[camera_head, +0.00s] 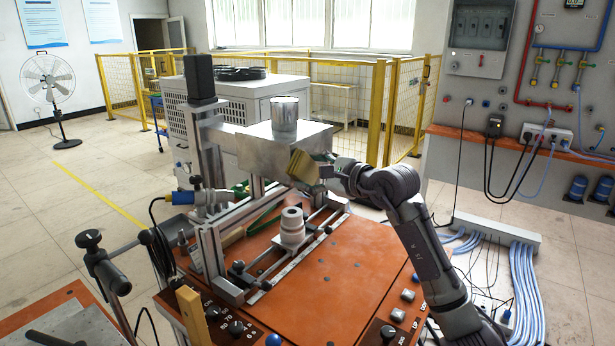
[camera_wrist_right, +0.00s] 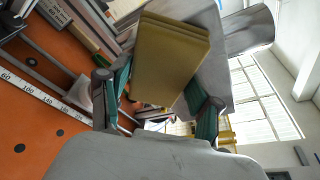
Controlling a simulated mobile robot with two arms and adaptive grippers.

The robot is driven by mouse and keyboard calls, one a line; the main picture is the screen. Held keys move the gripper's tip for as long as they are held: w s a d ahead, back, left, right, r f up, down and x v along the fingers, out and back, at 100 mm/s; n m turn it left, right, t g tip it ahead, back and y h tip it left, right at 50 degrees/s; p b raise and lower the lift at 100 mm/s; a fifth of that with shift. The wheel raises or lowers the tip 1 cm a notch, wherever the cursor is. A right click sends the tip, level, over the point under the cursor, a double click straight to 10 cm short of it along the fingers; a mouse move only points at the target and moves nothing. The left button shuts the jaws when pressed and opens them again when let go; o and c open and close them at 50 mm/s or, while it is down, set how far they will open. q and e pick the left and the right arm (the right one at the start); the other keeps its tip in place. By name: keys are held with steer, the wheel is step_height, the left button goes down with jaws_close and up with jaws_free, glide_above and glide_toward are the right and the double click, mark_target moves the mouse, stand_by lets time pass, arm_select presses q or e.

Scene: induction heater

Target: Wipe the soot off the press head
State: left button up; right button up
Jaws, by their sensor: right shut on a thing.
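The press head (camera_head: 262,145) is a grey metal block on the upright frame, with a metal cylinder (camera_head: 284,117) on top. My right gripper (camera_head: 325,165) is at its right end, shut on a yellow-brown layered wiping pad (camera_head: 303,167). In the right wrist view the pad (camera_wrist_right: 168,58) stands between the two green-lined fingers, in front of the grey block (camera_wrist_right: 205,30). The pad overlaps the block's face in both views; I cannot tell whether they touch. No soot shows clearly on the visible faces. My left gripper is not in view.
The orange bench top (camera_head: 350,270) lies below, mostly clear at its right. A pale stepped piece (camera_head: 292,228) stands on the slide rails under the head. The black-topped post (camera_head: 199,80) rises left of the head. Cables and hoses (camera_head: 525,285) lie on the floor at right.

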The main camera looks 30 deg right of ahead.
steer(key=shift+w+d+b, duration=0.85)
steer(key=shift+w+d, duration=1.6)
steer(key=shift+d, duration=3.5)
steer(key=shift+s+a+b, duration=0.45)
steer(key=shift+s+a, duration=0.45)
steer(key=shift+a, duration=1.35)
steer(key=shift+s+a+b, duration=0.5)
steer(key=shift+s+a, duration=0.45)
steer(key=shift+a, duration=1.35)
steer(key=shift+s+a+b, duration=0.45)
steer(key=shift+s+a, duration=0.45)
steer(key=shift+a, duration=1.35)
steer(key=shift+d, duration=0.1)
